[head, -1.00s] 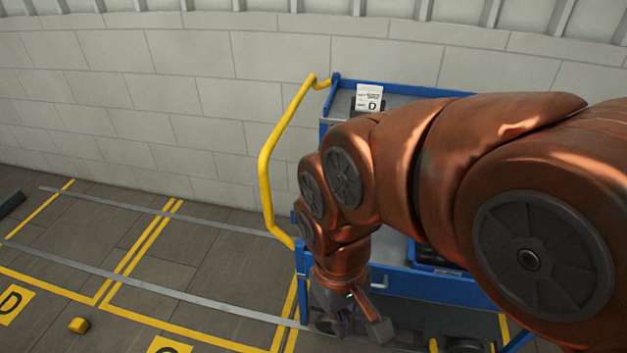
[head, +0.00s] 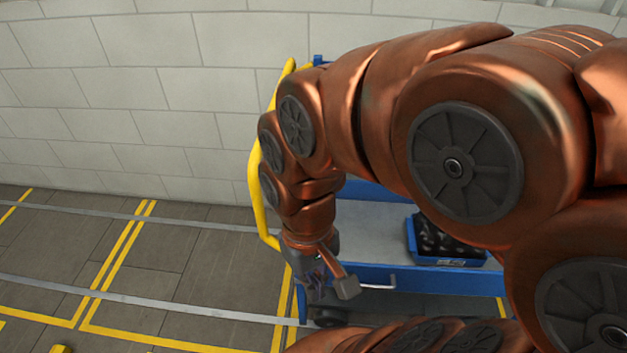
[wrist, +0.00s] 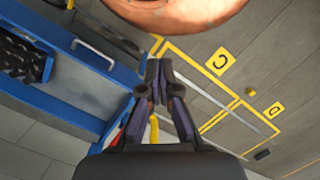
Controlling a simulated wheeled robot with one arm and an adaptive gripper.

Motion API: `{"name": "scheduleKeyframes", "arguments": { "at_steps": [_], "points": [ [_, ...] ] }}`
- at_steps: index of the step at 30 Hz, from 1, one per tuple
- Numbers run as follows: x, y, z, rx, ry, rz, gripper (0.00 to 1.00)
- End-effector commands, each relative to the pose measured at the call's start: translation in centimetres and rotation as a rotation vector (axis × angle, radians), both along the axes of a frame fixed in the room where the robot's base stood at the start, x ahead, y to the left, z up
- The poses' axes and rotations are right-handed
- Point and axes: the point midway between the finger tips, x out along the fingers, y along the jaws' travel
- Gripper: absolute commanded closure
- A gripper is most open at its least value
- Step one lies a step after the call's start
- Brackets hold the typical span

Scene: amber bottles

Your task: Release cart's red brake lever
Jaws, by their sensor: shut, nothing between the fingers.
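The blue cart (head: 400,278) stands by the wall, partly hidden behind my arm; its blue frame also fills the left of the wrist view (wrist: 70,95). Its yellow handle (head: 256,195) rises at its left end. My gripper (head: 316,292) points down at the cart's lower left corner, its fingers shut and empty. In the wrist view the fingers (wrist: 159,68) meet beside the blue frame. No red lever is visible in the head view.
A blue crate (head: 462,261) of dark bottles sits on the cart's lower shelf (head: 375,222). A metal drawer-like pull (head: 378,283) sticks out of the cart's front. A dark wheel (head: 328,316) is below. The marked floor (head: 190,270) to the left is mostly clear.

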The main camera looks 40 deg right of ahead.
Motion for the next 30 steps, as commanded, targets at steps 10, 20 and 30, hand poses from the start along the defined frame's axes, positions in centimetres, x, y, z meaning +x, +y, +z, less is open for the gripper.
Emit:
{"name": "scheduleKeyframes", "arguments": {
  "at_steps": [10,20,30],
  "points": [
    [6.9,1.0,-0.1,0.166,0.094,-0.316,1.0],
    [14.5,-1.6,-0.6,0.355,0.197,-0.676,1.0],
    [21.4,-8.9,-2.6,0.562,0.303,-1.067,1.0]
  ]
}}
